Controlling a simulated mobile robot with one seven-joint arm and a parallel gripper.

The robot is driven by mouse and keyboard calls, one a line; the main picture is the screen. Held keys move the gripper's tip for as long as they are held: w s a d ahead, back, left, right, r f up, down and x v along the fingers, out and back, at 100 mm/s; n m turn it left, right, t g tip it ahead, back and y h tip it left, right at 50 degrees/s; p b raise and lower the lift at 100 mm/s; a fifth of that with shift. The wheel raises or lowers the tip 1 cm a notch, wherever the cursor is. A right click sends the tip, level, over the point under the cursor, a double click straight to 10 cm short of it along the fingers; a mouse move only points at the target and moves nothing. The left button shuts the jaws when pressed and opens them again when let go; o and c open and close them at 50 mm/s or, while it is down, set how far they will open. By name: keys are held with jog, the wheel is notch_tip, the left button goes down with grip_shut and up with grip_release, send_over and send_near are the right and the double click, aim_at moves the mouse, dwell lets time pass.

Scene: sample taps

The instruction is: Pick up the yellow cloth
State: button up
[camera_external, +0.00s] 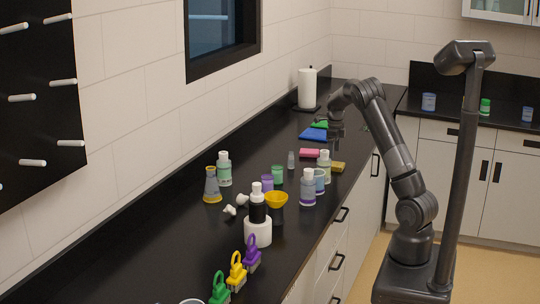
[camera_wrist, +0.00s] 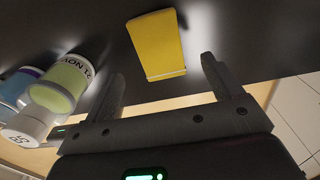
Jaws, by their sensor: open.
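The yellow cloth (camera_external: 338,167) lies folded as a small block on the black counter near its front edge, beside a bottle. In the wrist view the yellow cloth (camera_wrist: 157,40) shows as a flat rectangle just beyond the fingertips, roughly between them. My gripper (camera_external: 336,140) is above the counter, a little behind the cloth in the external view. In the wrist view my gripper (camera_wrist: 163,73) is open and empty, its two fingers apart and not touching the cloth.
A pink block (camera_external: 309,153) and blue cloth (camera_external: 313,134) lie near. A white-capped bottle (camera_external: 324,166) stands close to the yellow cloth; in the wrist view a labelled bottle (camera_wrist: 62,82) is left of the fingers. Several containers crowd the counter farther forward.

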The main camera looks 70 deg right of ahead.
aim_at(333, 166)
jog(key=shift+w+f, duration=0.15)
jog(key=shift+f, duration=1.25)
jog(key=shift+w+f, duration=0.15)
jog(key=shift+f, duration=1.2)
jog(key=shift+c, duration=0.4)
jog(key=c, duration=1)
jog(key=shift+r, duration=0.15)
